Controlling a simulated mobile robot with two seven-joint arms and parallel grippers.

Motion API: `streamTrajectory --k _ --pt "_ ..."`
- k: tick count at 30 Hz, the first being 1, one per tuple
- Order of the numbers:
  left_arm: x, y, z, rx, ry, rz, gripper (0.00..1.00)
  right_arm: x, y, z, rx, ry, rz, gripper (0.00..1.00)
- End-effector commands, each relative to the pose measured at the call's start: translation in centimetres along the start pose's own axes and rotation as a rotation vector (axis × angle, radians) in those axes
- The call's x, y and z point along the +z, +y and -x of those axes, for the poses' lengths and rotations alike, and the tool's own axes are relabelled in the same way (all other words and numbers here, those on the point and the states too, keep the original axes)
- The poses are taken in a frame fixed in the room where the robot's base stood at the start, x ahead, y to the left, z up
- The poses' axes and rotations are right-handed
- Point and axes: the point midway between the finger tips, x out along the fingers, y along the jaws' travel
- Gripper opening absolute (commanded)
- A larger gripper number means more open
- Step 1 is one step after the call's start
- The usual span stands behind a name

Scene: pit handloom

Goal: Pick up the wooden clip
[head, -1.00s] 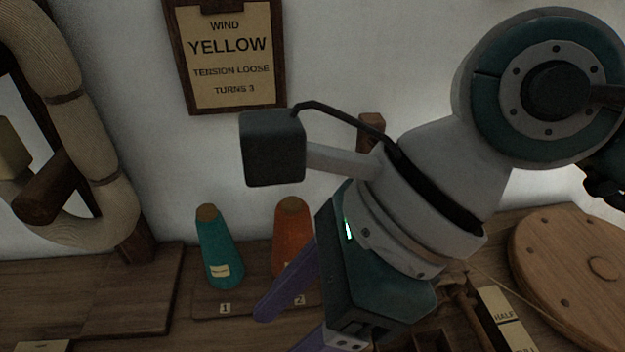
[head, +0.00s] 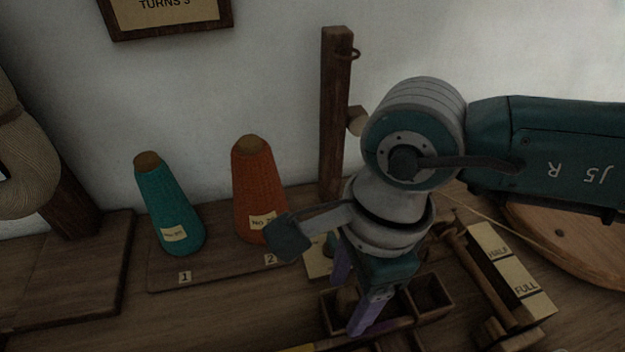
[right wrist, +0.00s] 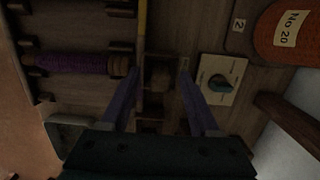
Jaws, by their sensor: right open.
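My right gripper (head: 347,305) is open and empty, with its purple fingers pointing down at a compartmented wooden box (head: 449,303). A small brown wooden piece (head: 345,298), perhaps the wooden clip, is partly visible in a left compartment beside the fingers. In the right wrist view, this piece (right wrist: 158,77) appears between the open fingertips (right wrist: 159,73). Its shape is too dark to make out clearly, and I cannot tell whether the fingers reach down around it. My left gripper is not in view.
Teal (head: 170,210) and orange (head: 260,190) yarn cones stand left of my arm. A dial card (right wrist: 222,80) lies close beside the box. A wooden post (head: 335,115) rises behind. A purple spool (right wrist: 85,63) shows in the wrist view. A round wooden disc (head: 585,240) is at right.

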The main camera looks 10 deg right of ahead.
Motion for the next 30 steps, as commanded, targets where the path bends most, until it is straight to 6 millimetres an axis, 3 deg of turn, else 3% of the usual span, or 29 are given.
streamTrajectory --k 9,25,30 --pt "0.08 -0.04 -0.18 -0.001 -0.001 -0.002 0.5 0.03 -0.02 -0.62 -0.001 -0.002 0.0 0.61" --pt "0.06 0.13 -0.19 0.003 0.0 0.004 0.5 0.02 -0.02 -0.59 -0.001 -0.001 0.0 0.02" --pt "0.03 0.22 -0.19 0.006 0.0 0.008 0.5 0.03 -0.02 -0.59 -0.001 -0.001 0.0 0.0"
